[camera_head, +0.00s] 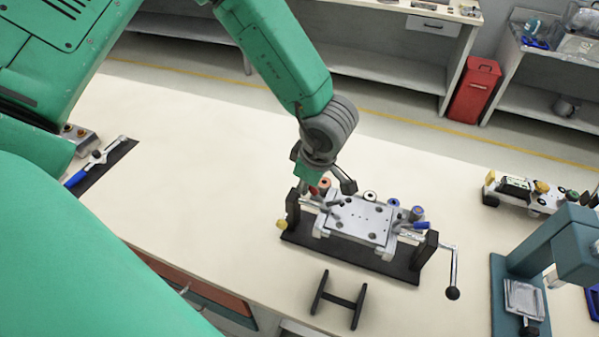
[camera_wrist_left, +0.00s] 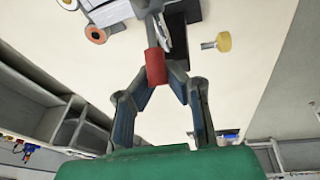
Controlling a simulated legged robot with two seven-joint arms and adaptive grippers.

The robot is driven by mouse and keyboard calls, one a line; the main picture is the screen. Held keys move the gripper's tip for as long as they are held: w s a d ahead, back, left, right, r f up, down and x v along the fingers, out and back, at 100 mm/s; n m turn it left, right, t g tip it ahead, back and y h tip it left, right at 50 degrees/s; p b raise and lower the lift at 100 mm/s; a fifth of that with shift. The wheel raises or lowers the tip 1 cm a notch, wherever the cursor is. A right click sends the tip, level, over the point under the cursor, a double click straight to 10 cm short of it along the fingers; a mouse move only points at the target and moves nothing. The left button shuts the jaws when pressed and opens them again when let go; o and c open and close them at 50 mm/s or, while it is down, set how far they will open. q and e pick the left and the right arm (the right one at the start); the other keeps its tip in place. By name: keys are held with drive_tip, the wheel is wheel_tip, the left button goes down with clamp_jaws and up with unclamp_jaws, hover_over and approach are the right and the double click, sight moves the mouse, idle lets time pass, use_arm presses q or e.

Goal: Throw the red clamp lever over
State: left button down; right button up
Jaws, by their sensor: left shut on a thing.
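The red clamp lever (camera_wrist_left: 156,66) shows in the left wrist view as a short red grip on a grey metal arm. In the head view a bit of its red (camera_head: 324,184) shows at the left end of the fixture, partly covered by my gripper. My left gripper (camera_wrist_left: 158,74) is shut on the red grip, one finger on each side. In the head view the left gripper (camera_head: 326,180) is over the fixture's left end. The fixture (camera_head: 362,222) is a light metal plate on a black base (camera_head: 345,256). My right gripper is not in view.
A crank handle (camera_head: 453,275) is at the fixture's right end. A black H-shaped stand (camera_head: 339,300) lies in front. A teal press (camera_head: 545,262) stands at right. A blue-handled tool (camera_head: 92,163) lies on a dark mat at left. The table between is clear.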

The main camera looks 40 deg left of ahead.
use_arm(q)
drive_tip(key=shift+w+d+r+y+p, duration=0.1)
drive_tip(key=shift+d+r+y+p, duration=0.2)
drive_tip(key=shift+d+y+p, duration=0.25)
drive_tip(key=shift+w+d+r+y+p, duration=0.1)
drive_tip(key=shift+d+r+y+p, duration=0.25)
drive_tip(key=shift+p, duration=0.3)
drive_tip(key=shift+d+f+g+y+p, duration=0.1)
drive_tip(key=shift+d+g+y+p, duration=0.2)
drive_tip(key=shift+y+p, duration=0.1)
drive_tip(key=c, duration=1.7)
unclamp_jaws()
drive_tip(key=shift+f+b, duration=0.2)
drive_tip(key=shift+b, duration=0.1)
drive_tip(key=shift+c, duration=0.2)
drive_tip(key=shift+o, duration=1.2)
drive_tip(key=shift+a+r, duration=0.2)
drive_tip(key=shift+r, duration=0.35)
drive_tip(key=v, duration=1.1)
drive_tip(key=shift+d, duration=0.2)
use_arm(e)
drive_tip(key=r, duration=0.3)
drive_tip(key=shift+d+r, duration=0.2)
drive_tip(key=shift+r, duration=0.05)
